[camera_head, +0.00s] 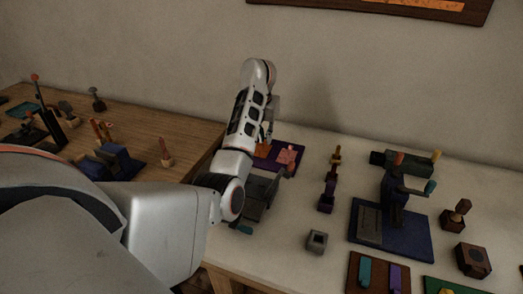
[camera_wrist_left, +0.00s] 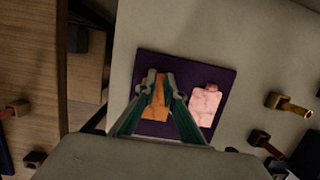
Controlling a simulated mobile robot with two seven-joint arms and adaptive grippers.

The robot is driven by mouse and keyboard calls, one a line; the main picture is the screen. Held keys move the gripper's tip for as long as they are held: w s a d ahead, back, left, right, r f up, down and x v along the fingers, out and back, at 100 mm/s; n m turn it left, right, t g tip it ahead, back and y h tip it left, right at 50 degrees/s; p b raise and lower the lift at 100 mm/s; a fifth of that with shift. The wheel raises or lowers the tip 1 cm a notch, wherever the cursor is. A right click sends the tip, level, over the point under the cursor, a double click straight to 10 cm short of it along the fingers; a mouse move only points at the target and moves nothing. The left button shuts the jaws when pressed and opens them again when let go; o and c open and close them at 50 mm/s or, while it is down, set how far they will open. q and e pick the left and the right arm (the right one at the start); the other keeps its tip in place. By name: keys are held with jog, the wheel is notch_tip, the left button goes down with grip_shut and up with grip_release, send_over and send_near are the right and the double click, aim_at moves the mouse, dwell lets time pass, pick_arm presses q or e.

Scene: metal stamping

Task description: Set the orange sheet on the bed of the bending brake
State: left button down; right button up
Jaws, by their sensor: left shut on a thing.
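The orange sheet (camera_wrist_left: 153,108) is between the fingers of my left gripper (camera_wrist_left: 160,76), which is shut on it over the purple mat (camera_wrist_left: 186,62). I cannot tell whether the sheet is clear of the mat. In the head view, my left gripper (camera_head: 270,118) points down at the mat (camera_head: 294,168) and a bit of orange shows below it. A low grey machine (camera_head: 262,190), which looks like the bending brake, stands just in front of the mat, partly hidden by my left arm. My right gripper is not in view.
A pink sheet (camera_wrist_left: 205,104) lies on the mat's right side. Small tools (camera_head: 327,190) stand right of the mat, then a blue-based press (camera_head: 395,238). A grey block (camera_head: 317,242) stands in front. A wooden table (camera_head: 185,133) with tools adjoins at the left.

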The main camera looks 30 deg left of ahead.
pick_arm(q)
jog(key=shift+r+p, duration=2.3)
jog(key=shift+r, duration=0.15)
